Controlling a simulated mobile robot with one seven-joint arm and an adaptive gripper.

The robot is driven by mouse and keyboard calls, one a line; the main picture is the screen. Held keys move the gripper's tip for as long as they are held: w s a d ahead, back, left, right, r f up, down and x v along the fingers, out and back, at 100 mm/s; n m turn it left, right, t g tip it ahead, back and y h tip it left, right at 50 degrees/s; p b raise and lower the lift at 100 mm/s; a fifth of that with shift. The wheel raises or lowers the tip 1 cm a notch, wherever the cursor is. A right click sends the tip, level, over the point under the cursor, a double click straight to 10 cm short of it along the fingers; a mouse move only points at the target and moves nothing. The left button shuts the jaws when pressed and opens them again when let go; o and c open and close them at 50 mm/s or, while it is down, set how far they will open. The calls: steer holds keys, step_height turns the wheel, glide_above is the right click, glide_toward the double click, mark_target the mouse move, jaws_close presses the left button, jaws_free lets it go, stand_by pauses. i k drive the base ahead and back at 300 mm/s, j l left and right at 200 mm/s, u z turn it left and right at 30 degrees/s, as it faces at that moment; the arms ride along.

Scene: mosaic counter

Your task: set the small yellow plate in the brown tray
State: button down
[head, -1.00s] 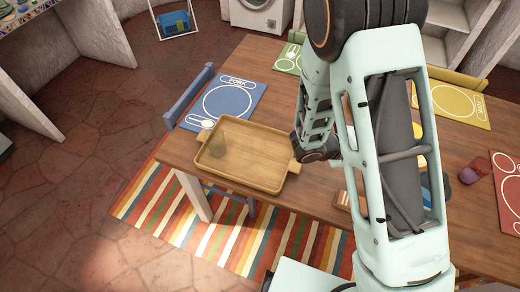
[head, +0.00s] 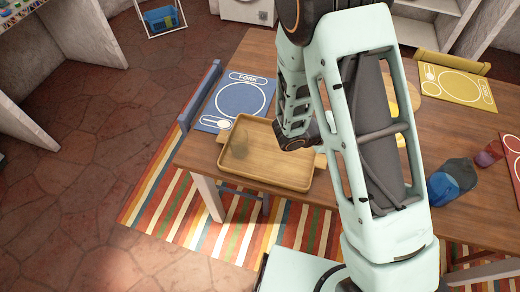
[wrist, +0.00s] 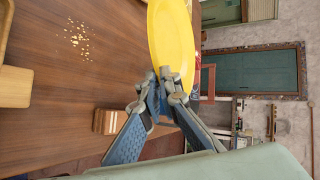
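The small yellow plate (wrist: 172,40) is in the wrist view, tilted up on edge, its lower rim between the fingertips of my gripper (wrist: 165,82). My gripper is shut on that rim and the plate is clear of the table. In the head view my arm hides the gripper, and only yellow patches (head: 414,94) show beside the arm. The brown tray (head: 265,181) lies on the near left part of the table in the head view. A wooden edge at the left of the wrist view (wrist: 12,98) looks like the tray.
A blue placemat (head: 237,102) lies behind the tray. A blue cup (head: 450,182) and a red cup (head: 489,153) are on the right. A small wooden holder (wrist: 110,121) and crumbs (wrist: 78,40) are on the table. A yellow placemat (head: 458,82) is at the back right.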

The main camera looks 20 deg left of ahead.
mark_target(284, 156)
steer(key=j, duration=1.25)
steer(key=k, duration=0.05)
